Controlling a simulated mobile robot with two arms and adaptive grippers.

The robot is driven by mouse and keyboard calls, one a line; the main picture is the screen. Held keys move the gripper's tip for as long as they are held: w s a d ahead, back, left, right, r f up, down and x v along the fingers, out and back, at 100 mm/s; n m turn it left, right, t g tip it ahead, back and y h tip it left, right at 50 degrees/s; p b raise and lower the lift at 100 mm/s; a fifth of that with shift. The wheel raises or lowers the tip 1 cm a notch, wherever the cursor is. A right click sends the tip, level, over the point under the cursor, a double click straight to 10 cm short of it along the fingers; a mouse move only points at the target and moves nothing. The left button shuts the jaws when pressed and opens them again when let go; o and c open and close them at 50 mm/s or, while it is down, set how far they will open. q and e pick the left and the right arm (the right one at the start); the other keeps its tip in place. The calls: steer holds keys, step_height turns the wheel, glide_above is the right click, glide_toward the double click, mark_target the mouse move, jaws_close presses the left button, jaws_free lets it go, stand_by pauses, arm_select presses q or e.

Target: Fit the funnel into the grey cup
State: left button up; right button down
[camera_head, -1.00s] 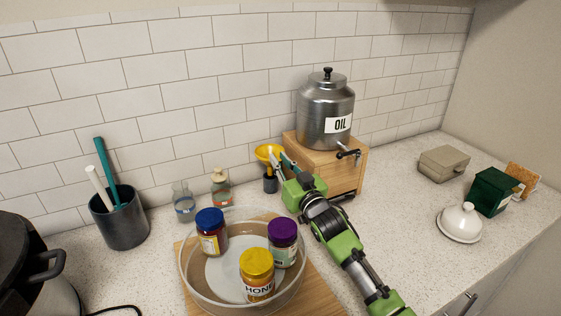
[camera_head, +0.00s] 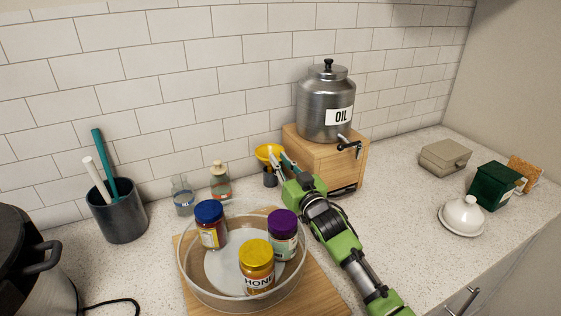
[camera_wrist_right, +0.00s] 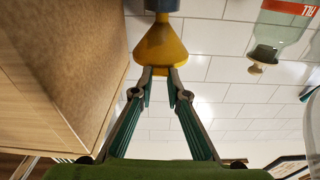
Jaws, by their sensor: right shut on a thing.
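The yellow funnel (camera_head: 268,152) is upright, wide mouth up, against the back wall left of the wooden block. It also shows in the right wrist view (camera_wrist_right: 160,47), which is upside down. The small dark grey cup (camera_head: 270,180) stands on the counter directly below the funnel; part of it shows at the top of the wrist view (camera_wrist_right: 162,5). My right gripper (camera_wrist_right: 160,72) is shut on the funnel's rim. The funnel's narrow end is in line with the cup, but I cannot tell how deep it sits. My left gripper is not in view.
A wooden block (camera_head: 322,160) with a metal oil dispenser (camera_head: 326,105) stands close right of the funnel. Glass bottles (camera_head: 220,182) stand to the left. A clear bowl (camera_head: 190,262) with jars lies in front. Free counter is at right.

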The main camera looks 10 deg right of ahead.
steer(key=shift+r, duration=0.15)
steer(key=shift+r+p, duration=1.15)
steer(key=shift+p, duration=0.05)
steer(key=shift+p, duration=0.45)
stand_by(1.0)
steer(key=shift+f+b, duration=0.9)
steer(key=shift+f, duration=0.45)
steer(key=c, duration=1.9)
jaws_free()
steer(key=shift+r, duration=0.1)
